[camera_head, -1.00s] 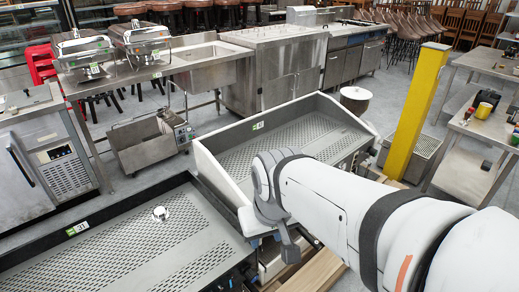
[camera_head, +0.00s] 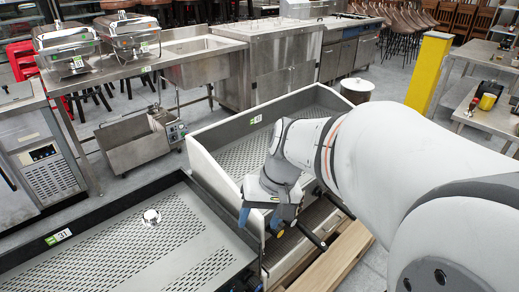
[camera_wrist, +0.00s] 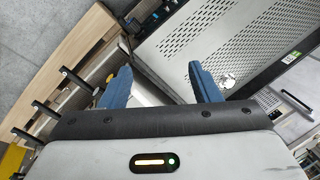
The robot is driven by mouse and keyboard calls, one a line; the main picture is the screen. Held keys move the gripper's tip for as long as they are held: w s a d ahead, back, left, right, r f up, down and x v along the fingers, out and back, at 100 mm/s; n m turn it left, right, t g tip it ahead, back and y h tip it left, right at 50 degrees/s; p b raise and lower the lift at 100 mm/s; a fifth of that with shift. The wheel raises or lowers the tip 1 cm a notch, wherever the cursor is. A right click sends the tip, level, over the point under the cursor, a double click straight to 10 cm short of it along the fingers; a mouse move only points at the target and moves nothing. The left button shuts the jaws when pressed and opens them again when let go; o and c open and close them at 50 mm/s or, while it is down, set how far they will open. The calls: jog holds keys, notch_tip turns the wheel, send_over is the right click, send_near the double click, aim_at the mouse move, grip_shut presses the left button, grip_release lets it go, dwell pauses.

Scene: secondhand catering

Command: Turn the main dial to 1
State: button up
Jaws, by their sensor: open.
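My gripper (camera_wrist: 160,70) shows two blue fingers spread apart with nothing between them in the wrist view. In the head view, my gripper (camera_head: 257,218) points down beside the front corner of the white-sided perforated display unit (camera_head: 205,164). I cannot make out a main dial or any numbers on one. Dark fittings on the unit's front are small and partly hidden by my arm. In the wrist view, several black bar handles (camera_wrist: 77,80) stick out at the left, beyond the left finger.
A second perforated tray unit (camera_head: 105,262) with a small silver dome (camera_head: 151,217) and a "31" tag stands at front left. Wooden boards (camera_head: 335,262) lie below my arm. A yellow post (camera_head: 428,73) stands at right. Grey floor is open behind the units.

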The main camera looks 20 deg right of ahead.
jog(key=w+d+f+m+t+y+b, duration=0.1)
jog(key=w+d+f+m+y+b, duration=0.1)
jog(key=w+d+f+b, duration=0.2)
jog(key=w+d+f+m+t+y+b, duration=0.1)
jog(key=w+d+f+t+y+b, duration=0.1)
jog(key=w+d+f+b, duration=0.2)
jog(key=w+d+f+m+t+y+b, duration=0.1)
jog(key=w+d+f+b, duration=0.3)
jog(key=f, duration=0.5)
jog(key=shift+w+d+m+t+y+b, duration=0.2)
jog(key=shift+w+m+y+b, duration=0.2)
jog(key=shift+w+y+b, duration=0.15)
jog(key=shift+w+d+m+t+y+b, duration=0.1)
jog(key=shift+w+m+t+y+b, duration=0.1)
jog(key=shift+w+m+y+b, duration=0.35)
jog(key=w+d+f+m+t+b, duration=0.25)
jog(key=d+f+t+b, duration=0.3)
jog(key=d, duration=0.55)
jog(key=m+t+h+b, duration=0.3)
jog(key=t+b, duration=0.1)
jog(key=t, duration=0.1)
send_near(319, 193)
jog(key=b+x, duration=0.2)
jog(key=x, duration=0.6)
jog(key=shift+w+d+f, duration=0.15)
jog(key=shift+d+f, duration=0.05)
jog(key=shift+f, duration=0.05)
jog(key=shift+c, duration=0.5)
jog(key=c, duration=0.9)
